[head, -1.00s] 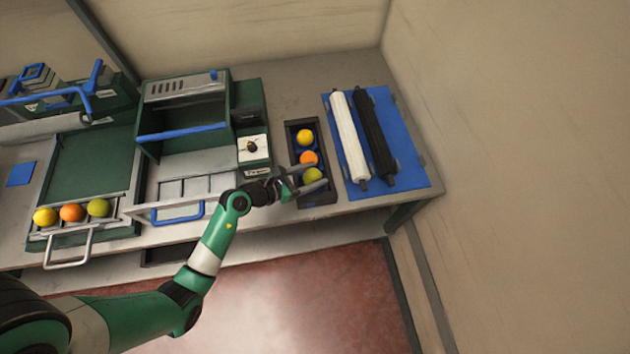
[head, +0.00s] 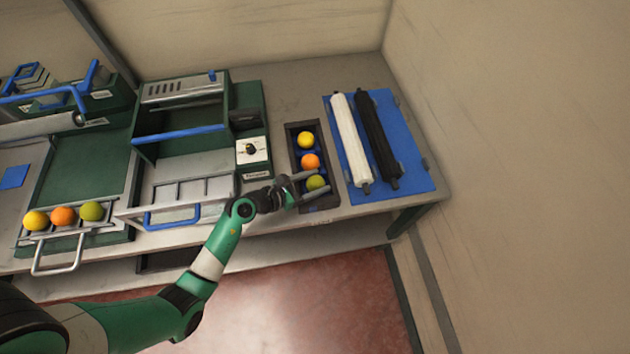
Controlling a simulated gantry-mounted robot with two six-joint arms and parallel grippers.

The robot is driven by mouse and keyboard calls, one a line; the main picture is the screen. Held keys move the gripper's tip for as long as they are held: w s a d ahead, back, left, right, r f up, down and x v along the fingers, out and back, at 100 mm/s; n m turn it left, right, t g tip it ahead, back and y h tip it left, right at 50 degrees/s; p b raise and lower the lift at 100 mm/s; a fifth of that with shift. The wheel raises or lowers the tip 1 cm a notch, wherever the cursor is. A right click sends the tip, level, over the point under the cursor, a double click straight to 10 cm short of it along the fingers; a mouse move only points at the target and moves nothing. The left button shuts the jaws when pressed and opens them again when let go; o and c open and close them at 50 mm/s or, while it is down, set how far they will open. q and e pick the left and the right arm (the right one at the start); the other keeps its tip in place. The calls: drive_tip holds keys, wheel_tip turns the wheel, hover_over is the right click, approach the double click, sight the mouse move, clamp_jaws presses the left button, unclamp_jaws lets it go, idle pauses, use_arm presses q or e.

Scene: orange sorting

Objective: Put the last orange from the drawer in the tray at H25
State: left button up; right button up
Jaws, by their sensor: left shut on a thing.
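A narrow dark tray (head: 292,146) stands on the bench right of centre. A yellow orange (head: 305,140) lies at its far end and an orange-coloured one (head: 310,161) in its middle. My left gripper (head: 316,184) reaches in from the left over the tray's near end. It is shut on a green orange (head: 316,182), with one finger on each side. I cannot tell whether this fruit touches the tray floor. The pulled-out drawer (head: 152,215) with the blue handle shows no fruit in its compartments. My right gripper is not in view.
A drawer (head: 85,239) at the left holds a yellow, an orange and a green fruit in a row. A small box with a dial (head: 253,150) stands left of the tray. A white and a black roller lie on a blue mat (head: 418,178) to the right.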

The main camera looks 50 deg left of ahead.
sight(311, 185)
use_arm(q)
drive_tip(key=o, duration=1.1)
drive_tip(key=shift+s+f, duration=0.2)
drive_tip(key=shift+f, duration=0.65)
drive_tip(key=shift+o, duration=0.2)
drive_tip(key=shift+d+r, duration=0.1)
drive_tip(key=shift+r, duration=0.3)
drive_tip(key=p+v, duration=0.1)
drive_tip(key=v, duration=0.2)
drive_tip(key=r+p+v, duration=0.1)
drive_tip(key=p+v, duration=0.1)
drive_tip(key=v, duration=0.2)
drive_tip(key=shift+w+d, duration=0.1)
drive_tip(key=shift+w, duration=0.05)
drive_tip(key=shift+s, duration=0.35)
drive_tip(key=shift+r, duration=0.1)
